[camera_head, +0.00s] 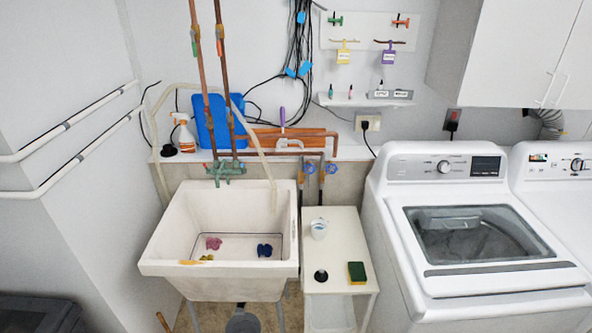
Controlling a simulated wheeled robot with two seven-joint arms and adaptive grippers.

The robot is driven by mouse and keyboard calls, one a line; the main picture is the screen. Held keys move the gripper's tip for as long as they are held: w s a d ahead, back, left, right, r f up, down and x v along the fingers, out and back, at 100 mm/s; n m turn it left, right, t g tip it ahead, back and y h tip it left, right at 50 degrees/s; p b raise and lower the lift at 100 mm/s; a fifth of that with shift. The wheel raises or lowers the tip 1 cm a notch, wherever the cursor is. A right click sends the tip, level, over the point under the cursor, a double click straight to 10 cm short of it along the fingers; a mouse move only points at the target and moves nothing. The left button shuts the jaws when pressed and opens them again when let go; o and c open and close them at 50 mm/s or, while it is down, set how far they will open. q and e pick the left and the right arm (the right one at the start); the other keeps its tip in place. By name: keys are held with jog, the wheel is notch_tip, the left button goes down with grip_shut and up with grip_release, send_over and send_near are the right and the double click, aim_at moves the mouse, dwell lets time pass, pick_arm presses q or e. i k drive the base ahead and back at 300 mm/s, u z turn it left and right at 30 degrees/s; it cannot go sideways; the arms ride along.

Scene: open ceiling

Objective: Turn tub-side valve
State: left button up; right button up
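A white utility tub (160,262) stands left of centre in the head view, with small pink, dark blue and yellow-green items inside. A green faucet fitting (226,170) sits at its back edge, below two vertical copper pipes. Two blue-handled valves, a left one (309,168) closer to the tub and a right one (331,168), are side by side on pipes just behind the tub's back right corner. The handles are too small to tell how far they are turned. Neither of my grippers shows in this view.
A narrow white table (335,258) with a white cup (319,229), a black round item (321,276) and a green-yellow sponge (357,273) stands right of the tub. A washing machine (400,225) stands further right. Copper pipes, a spray bottle (185,137) and a blue container (211,125) line the back ledge.

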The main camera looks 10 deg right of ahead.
aim_at(309, 168)
jog(key=u, duration=0.85)
jog(key=i, duration=1.35)
jog(key=z, duration=1.5)
jog(key=i, duration=0.65)
jog(key=u, duration=0.35)
